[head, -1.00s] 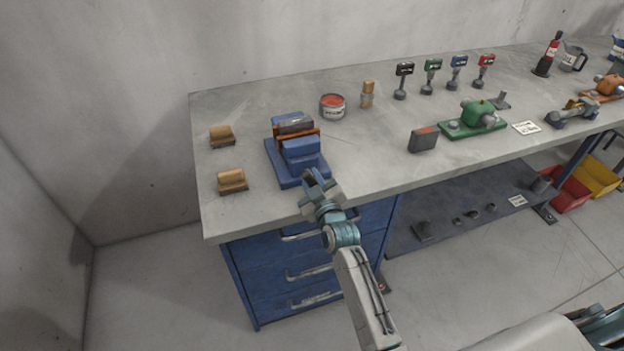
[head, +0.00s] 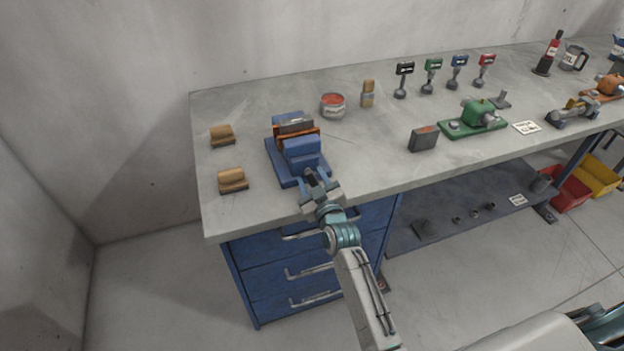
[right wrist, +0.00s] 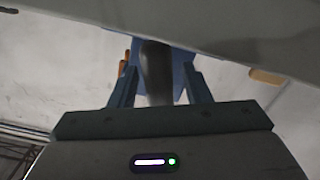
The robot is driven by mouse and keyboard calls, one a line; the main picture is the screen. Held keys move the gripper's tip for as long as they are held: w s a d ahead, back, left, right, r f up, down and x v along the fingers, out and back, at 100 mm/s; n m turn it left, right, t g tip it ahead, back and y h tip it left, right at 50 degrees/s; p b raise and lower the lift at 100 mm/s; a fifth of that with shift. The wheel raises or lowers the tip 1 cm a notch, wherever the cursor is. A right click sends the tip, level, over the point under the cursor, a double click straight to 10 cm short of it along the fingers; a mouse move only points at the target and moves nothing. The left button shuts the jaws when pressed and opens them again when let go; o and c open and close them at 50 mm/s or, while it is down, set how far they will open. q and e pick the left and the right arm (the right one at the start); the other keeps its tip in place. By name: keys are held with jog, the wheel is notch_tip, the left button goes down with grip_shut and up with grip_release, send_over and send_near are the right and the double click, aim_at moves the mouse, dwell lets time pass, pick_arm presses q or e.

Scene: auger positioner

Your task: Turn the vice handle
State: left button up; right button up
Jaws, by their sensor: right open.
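The blue vice (head: 285,172) with orange-brown jaw parts stands near the left front of the workbench. My right gripper (head: 319,184) is at the vice's front end, near the bench edge, with its jaws open. In the right wrist view, a dark, rounded bar (right wrist: 156,72), seemingly the vice handle, shows between the two spread fingers of the right gripper (right wrist: 160,82). Blue vice body (right wrist: 180,58) shows behind it. I cannot tell whether either finger touches the bar. In the head view the gripper hides the handle. My left gripper is not in view.
Two wooden-topped blocks (head: 222,135) (head: 232,180) lie left of the vice. A tin with red contents (head: 333,105) and a small wooden item (head: 368,94) stand behind it. A dark grey block (head: 423,139) and a green tool (head: 476,117) are to the right. Blue drawers (head: 310,270) are below.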

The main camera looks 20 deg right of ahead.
pick_arm(q)
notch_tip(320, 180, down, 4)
jog(key=b, duration=0.3)
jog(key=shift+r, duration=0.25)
pick_arm(e)
jog(key=s, duration=1)
jog(key=shift+s+d, duration=0.2)
jog(key=w+p, duration=0.5)
jog(key=w+r+p, duration=0.1)
jog(key=w+p, duration=0.1)
jog(key=w, duration=0.1)
jog(key=shift+a+p, duration=0.3)
jog(key=shift+w, duration=0.5)
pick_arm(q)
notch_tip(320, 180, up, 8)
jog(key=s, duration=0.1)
pick_arm(e)
jog(key=shift+f, duration=0.1)
